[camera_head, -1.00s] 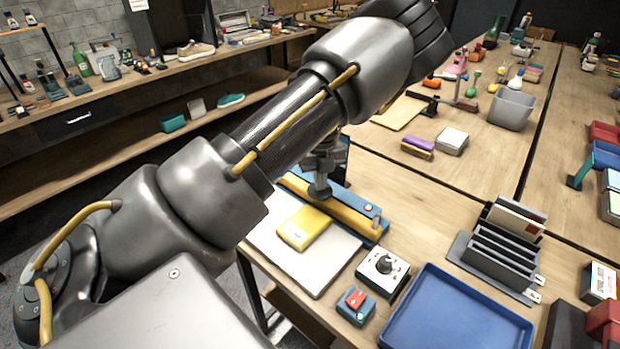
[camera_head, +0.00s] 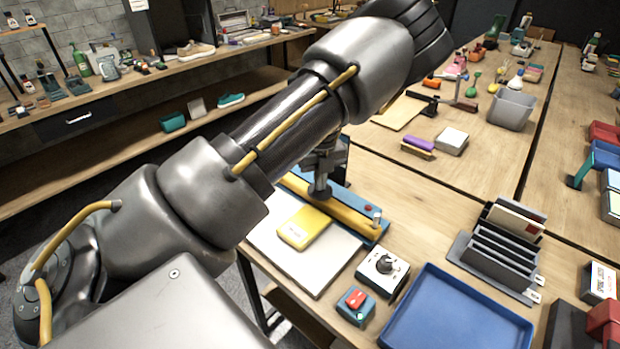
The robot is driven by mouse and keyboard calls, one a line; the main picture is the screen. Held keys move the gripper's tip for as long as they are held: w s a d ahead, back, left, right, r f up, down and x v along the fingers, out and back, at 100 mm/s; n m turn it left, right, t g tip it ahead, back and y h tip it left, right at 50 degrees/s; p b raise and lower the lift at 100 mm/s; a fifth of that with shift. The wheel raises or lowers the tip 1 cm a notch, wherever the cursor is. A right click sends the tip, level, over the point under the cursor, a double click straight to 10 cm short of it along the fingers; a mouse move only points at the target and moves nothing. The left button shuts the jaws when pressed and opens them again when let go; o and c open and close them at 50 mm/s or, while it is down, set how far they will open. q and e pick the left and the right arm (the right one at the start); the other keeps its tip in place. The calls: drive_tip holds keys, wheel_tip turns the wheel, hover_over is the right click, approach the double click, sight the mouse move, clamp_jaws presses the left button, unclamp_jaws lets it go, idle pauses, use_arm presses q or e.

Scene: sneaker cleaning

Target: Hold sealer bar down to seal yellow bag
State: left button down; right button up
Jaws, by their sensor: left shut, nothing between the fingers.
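The yellow bag (camera_head: 303,229) lies flat on a pale board, its far edge at the front of the sealer. The blue sealer (camera_head: 368,231) stands behind it, with its yellow bar (camera_head: 345,216) lying low along the top. My left gripper (camera_head: 320,192) points down with its shut fingertips at the bar, and nothing shows between them. It seems to touch the bar. My left arm crosses the view and hides the sealer's left end. My right gripper is not in view.
The pale board (camera_head: 318,268) lies under the bag. A control box with a black knob (camera_head: 384,265), a small blue box with a red switch (camera_head: 355,301) and a blue tray (camera_head: 455,312) stand in front right. A grey rack (camera_head: 503,250) is further right.

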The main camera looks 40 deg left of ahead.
use_arm(q)
drive_tip(key=shift+s+d+f, duration=0.15)
drive_tip(key=shift+s+f, duration=0.05)
drive_tip(key=shift+w+r+p, duration=0.15)
drive_tip(key=shift+r+p, duration=0.55)
drive_tip(key=shift+r, duration=0.1)
wheel_tip(320, 180, up, 7)
drive_tip(key=p, duration=0.4)
drive_tip(key=shift+f+p, duration=0.2)
drive_tip(key=shift+p, duration=0.1)
drive_tip(key=shift+a, duration=0.2)
